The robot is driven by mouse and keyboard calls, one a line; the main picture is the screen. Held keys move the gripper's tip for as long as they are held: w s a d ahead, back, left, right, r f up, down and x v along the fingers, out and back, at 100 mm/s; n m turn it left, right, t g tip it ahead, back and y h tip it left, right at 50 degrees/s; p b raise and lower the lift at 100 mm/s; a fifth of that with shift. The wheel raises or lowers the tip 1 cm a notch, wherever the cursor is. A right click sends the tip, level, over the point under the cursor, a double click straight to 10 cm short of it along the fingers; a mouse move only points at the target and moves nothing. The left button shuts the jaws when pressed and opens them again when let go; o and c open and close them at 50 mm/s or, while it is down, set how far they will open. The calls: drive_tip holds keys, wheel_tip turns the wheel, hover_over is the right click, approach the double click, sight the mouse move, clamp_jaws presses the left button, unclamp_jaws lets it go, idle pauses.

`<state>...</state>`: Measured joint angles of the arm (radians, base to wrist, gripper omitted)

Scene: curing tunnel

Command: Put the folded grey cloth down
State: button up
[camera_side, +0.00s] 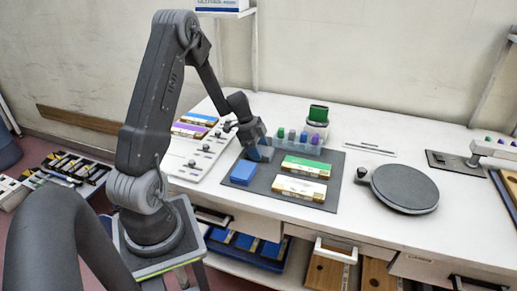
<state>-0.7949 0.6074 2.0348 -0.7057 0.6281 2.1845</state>
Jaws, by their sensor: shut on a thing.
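My gripper (259,155) points down just above the dark grey mat (322,162) on the white bench. It is shut on a small grey-blue thing (266,153), which I take for the folded grey cloth. Its folds are too small to make out, and the jaws hide part of it. I cannot tell whether it touches the mat.
A blue block (243,172) lies close in front of my gripper. A green-topped box (306,167) and a white-topped box (299,189) lie to the right. A rack of coloured bottles (292,142) stands behind. A round dark turntable (404,187) is further right.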

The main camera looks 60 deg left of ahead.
drive_tip(key=shift+f, duration=0.15)
drive_tip(key=o, duration=0.8)
drive_tip(key=shift+s+f, duration=0.1)
drive_tip(key=shift+f, duration=0.05)
drive_tip(key=shift+o, duration=0.2)
drive_tip(key=shift+d, duration=0.1)
drive_tip(key=v, duration=1.2)
drive_tip(key=s+d+r+n+y, duration=0.1)
drive_tip(key=d+r+n, duration=0.1)
drive_tip(key=d+r, duration=0.5)
drive_tip(key=d+r+n+y, duration=0.15)
drive_tip(key=d+r, duration=0.25)
drive_tip(key=d, duration=0.7)
drive_tip(key=s+d+r+n+t, duration=0.2)
drive_tip(key=s+d+n, duration=0.3)
drive_tip(key=s+d, duration=0.6)
drive_tip(key=shift+s+d+y, duration=0.15)
drive_tip(key=shift+d+y, duration=0.2)
drive_tip(key=shift+d, duration=0.2)
drive_tip(key=shift+r+n, duration=0.1)
drive_tip(key=shift+n, duration=0.15)
